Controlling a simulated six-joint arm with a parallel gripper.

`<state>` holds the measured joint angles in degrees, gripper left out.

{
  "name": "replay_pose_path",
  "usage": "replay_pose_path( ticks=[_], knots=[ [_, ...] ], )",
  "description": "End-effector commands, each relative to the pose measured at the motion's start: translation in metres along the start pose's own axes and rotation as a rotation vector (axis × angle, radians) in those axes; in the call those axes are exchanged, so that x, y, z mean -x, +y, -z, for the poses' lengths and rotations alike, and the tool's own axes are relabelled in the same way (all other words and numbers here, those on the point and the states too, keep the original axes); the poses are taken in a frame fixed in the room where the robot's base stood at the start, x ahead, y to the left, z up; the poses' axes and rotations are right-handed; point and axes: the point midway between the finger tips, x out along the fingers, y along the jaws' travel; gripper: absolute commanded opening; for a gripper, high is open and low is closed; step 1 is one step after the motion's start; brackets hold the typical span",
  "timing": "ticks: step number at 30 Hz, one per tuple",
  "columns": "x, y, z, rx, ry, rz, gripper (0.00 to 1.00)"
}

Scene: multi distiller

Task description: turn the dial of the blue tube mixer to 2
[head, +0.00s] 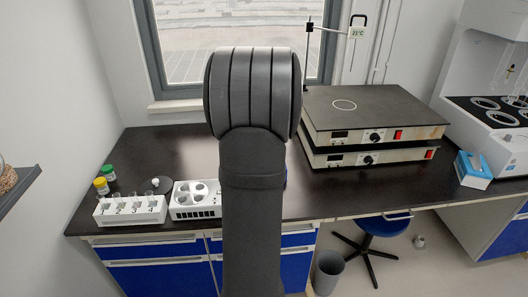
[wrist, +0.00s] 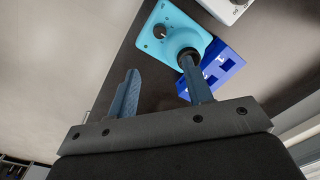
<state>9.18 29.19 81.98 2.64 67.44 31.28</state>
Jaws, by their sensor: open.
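The blue tube mixer (wrist: 173,20) shows at the top of the wrist view as a light-blue body with a black round cup (wrist: 190,52) and a smaller dark round feature near its left edge. I cannot make out a dial setting. My gripper (wrist: 160,66) is open, with its two blue fingers apart and nothing between them. The right fingertip overlaps the cup in the picture; I cannot tell whether they touch. The left finger is over bare dark bench. In the head view my arm hides the gripper and most of the mixer.
A darker blue piece with white marks (wrist: 214,72) lies beside the light-blue body. In the head view, a numbered tube rack (head: 131,214) and a white block with round holes (head: 195,203) stand left of my arm. Stacked hotplates (head: 370,110) stand right.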

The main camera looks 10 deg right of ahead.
Motion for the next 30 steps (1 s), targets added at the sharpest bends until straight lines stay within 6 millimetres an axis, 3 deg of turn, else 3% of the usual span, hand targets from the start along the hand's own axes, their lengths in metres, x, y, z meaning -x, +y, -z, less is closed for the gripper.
replay_pose_path(
  ticks=[21, 30],
  knots=[
    [-0.145, 0.001, -0.001, 0.003, -0.002, -0.003, 0.46],
    [-0.143, 0.0, 0.0, 0.286, -0.012, -0.001, 0.46]
  ],
)
